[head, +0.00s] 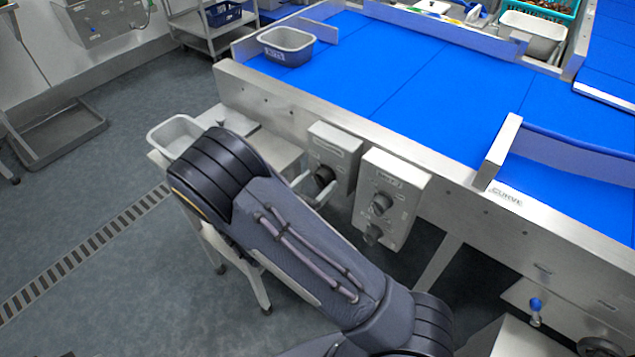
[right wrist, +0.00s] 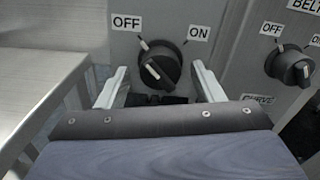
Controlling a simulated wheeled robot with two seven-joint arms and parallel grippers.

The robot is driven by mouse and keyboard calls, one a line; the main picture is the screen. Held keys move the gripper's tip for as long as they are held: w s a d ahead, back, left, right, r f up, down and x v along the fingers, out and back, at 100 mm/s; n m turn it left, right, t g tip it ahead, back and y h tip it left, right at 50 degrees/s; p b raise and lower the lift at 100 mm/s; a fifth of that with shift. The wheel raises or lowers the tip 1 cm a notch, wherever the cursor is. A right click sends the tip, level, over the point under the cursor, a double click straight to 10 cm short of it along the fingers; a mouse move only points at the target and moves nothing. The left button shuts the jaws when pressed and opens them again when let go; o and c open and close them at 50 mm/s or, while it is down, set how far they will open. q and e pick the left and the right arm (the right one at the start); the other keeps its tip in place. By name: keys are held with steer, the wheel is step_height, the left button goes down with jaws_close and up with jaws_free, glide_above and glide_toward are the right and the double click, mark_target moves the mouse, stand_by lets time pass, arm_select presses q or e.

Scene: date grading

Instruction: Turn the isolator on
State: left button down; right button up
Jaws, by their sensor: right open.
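The isolator is the left grey box (head: 335,145) on the side of the conveyor frame, with a black rotary knob (head: 323,176) low on its front. In the right wrist view the knob (right wrist: 160,66) sits between OFF and ON labels, and its white mark points up-left, toward OFF. My right gripper (right wrist: 158,88) is open, with one pale finger on each side of the knob in that view; I cannot tell whether they touch it. In the head view my arm partly hides the gripper (head: 311,190), close to the isolator. My left gripper is not in view.
A second control box (head: 390,190) with its own knobs hangs just right of the isolator; its upper knob (right wrist: 290,67) also shows in the wrist view. The blue conveyor belt (head: 400,75) lies above. A steel stand with a pale tray (head: 176,135) stands to the left.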

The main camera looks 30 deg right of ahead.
steer(key=shift+w+d, duration=0.1)
steer(key=shift+d, duration=0.2)
steer(key=c, duration=1)
